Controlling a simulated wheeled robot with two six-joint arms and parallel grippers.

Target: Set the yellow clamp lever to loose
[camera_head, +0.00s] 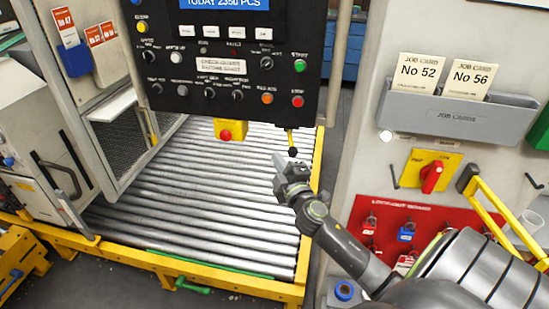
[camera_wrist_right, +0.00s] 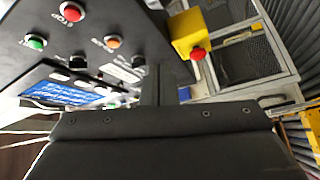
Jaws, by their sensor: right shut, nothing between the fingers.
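A short yellow lever (camera_head: 289,137) with a black ball end hangs below the lower right edge of the black control panel (camera_head: 228,75); I take it as the clamp lever. Its setting cannot be read. My right gripper (camera_head: 278,161) is shut and empty, just below and left of the lever's ball, with a small gap in the picture. Whether they touch in depth is unclear. In the right wrist view the dark gripper body fills the bottom, and I cannot make out the lever there. My left gripper is not in view.
A yellow box with a red button (camera_head: 230,130) hangs left of the lever; it also shows in the wrist view (camera_wrist_right: 190,38). A roller conveyor (camera_head: 190,215) lies below. At right are a red rotary switch (camera_head: 433,178), a red lockout board (camera_head: 388,215) and a grey card holder (camera_head: 455,117).

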